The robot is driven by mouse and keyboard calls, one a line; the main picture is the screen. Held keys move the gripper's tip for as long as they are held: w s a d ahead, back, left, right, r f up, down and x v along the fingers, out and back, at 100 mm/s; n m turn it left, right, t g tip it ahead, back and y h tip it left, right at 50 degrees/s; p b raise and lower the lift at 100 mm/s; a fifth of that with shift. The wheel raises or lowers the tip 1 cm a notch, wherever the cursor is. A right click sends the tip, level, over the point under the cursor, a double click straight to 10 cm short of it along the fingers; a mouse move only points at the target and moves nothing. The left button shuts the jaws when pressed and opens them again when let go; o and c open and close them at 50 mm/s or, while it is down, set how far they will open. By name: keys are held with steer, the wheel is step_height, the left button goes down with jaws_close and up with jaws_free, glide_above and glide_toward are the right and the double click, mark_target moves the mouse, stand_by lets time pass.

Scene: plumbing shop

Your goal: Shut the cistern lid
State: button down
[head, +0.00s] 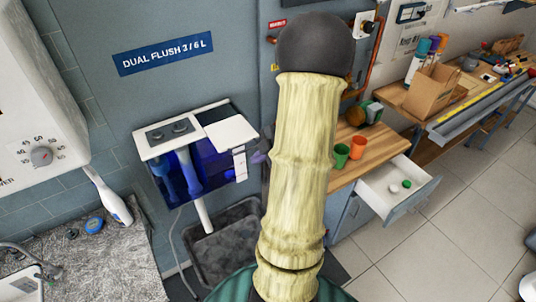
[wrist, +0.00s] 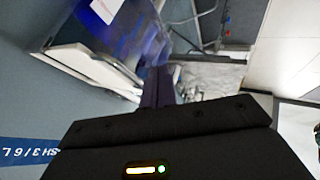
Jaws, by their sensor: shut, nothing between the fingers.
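The cistern (head: 208,180) is a see-through blue tank on the wall with a white top. The left part of the top carries a dark button plate (head: 170,131). The lid (head: 228,132) looks like the separate white panel at the right of the top; I cannot tell its exact angle. My gripper (head: 258,158) shows only as a small purple tip just right of the cistern, the rest hidden behind my arm. In the wrist view my gripper (wrist: 158,85) is shut and empty, beside the white top edge (wrist: 88,66) of the cistern. Contact is unclear.
A dark basin (head: 222,243) stands below the cistern. A white heater (head: 38,110) hangs at the left above a marbled counter (head: 75,262). At the right are a wooden workbench with green (head: 341,155) and orange (head: 357,147) cups and an open drawer (head: 400,190). Tiled floor is clear.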

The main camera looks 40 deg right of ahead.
mark_target(244, 141)
steer(key=shift+w+d+r+p, duration=0.15)
steer(key=shift+w, duration=0.45)
steer(key=shift+w+d+r+p, duration=0.15)
steer(key=shift+w, duration=0.45)
steer(key=w+p, duration=0.2)
steer(key=w, duration=0.1)
steer(key=w+d+p, duration=0.1)
steer(key=w+p, duration=0.1)
steer(key=w, duration=0.1)
steer(key=w+d+p, duration=0.1)
steer(key=w+p, duration=0.1)
steer(key=w, duration=0.2)
steer(key=shift+d+r, duration=0.1)
steer(key=shift+s, duration=0.1)
steer(key=shift+s+f, duration=0.25)
steer(key=shift+s, duration=0.15)
steer(key=s, duration=0.2)
steer(key=b, duration=0.1)
steer(key=shift+s+a+f, duration=0.3)
steer(key=shift+s+a, duration=0.05)
steer(key=shift+s, duration=0.05)
steer(key=b+v, duration=0.2)
steer(key=v, duration=0.8)
steer(key=shift+s+r, duration=0.15)
steer(key=shift+r, duration=0.05)
steer(key=shift+s, duration=0.1)
